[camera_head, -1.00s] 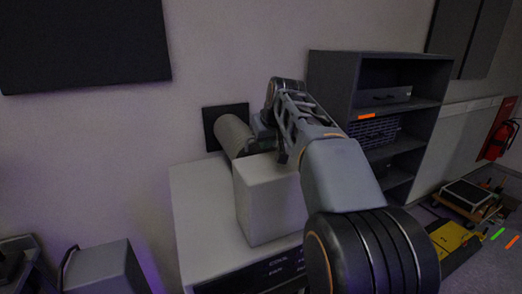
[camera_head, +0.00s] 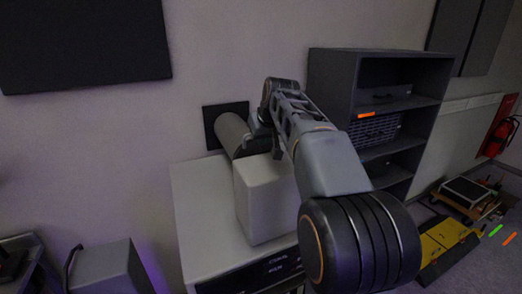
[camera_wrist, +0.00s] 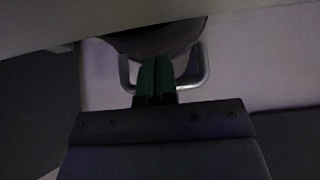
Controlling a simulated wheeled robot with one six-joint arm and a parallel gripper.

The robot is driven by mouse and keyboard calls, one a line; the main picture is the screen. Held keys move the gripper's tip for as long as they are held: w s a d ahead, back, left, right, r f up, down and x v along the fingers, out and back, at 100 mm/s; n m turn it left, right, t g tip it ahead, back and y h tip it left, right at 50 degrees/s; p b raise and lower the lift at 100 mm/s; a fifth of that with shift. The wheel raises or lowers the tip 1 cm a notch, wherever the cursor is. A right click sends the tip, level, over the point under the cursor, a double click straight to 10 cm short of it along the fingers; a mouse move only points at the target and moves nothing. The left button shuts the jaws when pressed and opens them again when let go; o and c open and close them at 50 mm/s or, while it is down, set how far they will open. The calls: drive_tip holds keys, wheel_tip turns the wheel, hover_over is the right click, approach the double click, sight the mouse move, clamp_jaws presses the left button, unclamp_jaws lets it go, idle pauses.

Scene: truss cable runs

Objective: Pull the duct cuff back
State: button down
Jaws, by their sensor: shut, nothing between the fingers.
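The duct cuff (camera_head: 233,134) is a grey cylinder standing out from a dark square plate (camera_head: 210,128) on the wall. In the head view my gripper (camera_head: 262,133) is at the cuff's right side, partly hidden by my wrist. In the wrist view my gripper (camera_wrist: 155,78) shows two green fingers closed together with nothing between them. Their tips are close to the dark rounded underside of what looks like the cuff (camera_wrist: 155,42). A pale metal loop handle (camera_wrist: 206,72) passes on both sides of the fingers. I cannot tell whether the fingers touch it.
A light box (camera_head: 265,200) stands on a white cabinet (camera_head: 195,215) in front of the cuff, below my arm. A grey shelf unit (camera_head: 330,85) stands to the right. A yellow case (camera_head: 440,238) lies on the floor at the far right.

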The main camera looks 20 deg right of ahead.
wheel_tip(320, 180, up, 3)
drive_tip(key=shift+s+f+p, duration=0.1)
drive_tip(key=shift+f+p, duration=0.1)
drive_tip(key=shift+p, duration=0.55)
drive_tip(key=shift+s+r, duration=0.25)
drive_tip(key=shift+r, duration=0.2)
drive_tip(key=shift+s+r, duration=0.25)
drive_tip(key=shift+r, duration=1.1)
drive_tip(key=shift+s+r, duration=0.2)
drive_tip(key=shift+r, duration=1.15)
drive_tip(key=shift+a, duration=0.1)
